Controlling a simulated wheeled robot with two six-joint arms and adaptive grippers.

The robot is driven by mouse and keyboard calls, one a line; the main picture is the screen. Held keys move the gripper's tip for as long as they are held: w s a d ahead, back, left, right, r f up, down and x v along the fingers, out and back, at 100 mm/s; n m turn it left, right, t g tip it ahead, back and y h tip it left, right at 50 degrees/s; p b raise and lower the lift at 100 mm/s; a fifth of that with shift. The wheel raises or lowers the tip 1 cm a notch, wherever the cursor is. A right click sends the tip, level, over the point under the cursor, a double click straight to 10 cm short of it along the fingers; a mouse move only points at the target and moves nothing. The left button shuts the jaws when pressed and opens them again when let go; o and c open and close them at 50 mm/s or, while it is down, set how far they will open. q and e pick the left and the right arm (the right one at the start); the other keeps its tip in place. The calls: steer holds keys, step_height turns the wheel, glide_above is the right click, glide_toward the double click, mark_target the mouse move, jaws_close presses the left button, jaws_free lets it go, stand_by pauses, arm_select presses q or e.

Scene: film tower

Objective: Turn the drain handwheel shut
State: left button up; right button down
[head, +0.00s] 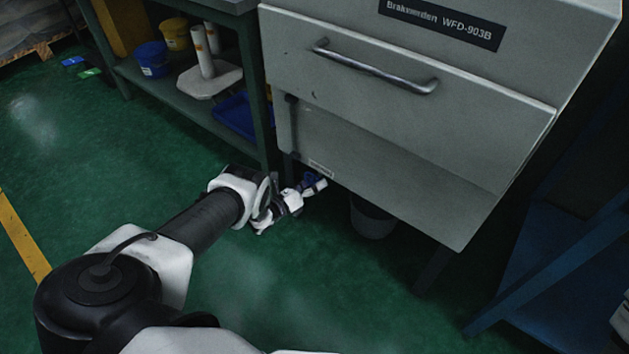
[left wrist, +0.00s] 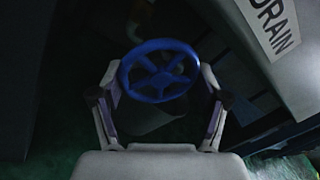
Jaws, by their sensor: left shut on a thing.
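The drain handwheel is a blue spoked wheel (left wrist: 158,71), seen near the middle of the left wrist view. The two fingers of my left gripper (left wrist: 160,92) stand on either side of its rim, and the gripper is shut on the wheel. In the head view the left gripper (head: 305,190) reaches low beside the machine's lower left edge, and a small blue bit of the handwheel (head: 312,182) shows at its fingers. A white label reading DRAIN (left wrist: 273,25) is at the upper right of the wrist view.
The grey machine cabinet (head: 400,110) with a bar handle stands just above the gripper. A grey bucket (head: 371,217) is under it. A green shelf bench (head: 185,95) with buckets and a blue tray (head: 236,117) stands at left.

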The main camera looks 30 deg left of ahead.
arm_select(q)
steer(key=shift+d+m, duration=0.1)
steer(key=shift+m, duration=0.4)
steer(key=o, duration=1)
steer(key=shift+s, duration=0.1)
steer(key=v, duration=1.2)
steer(key=shift+r, duration=0.1)
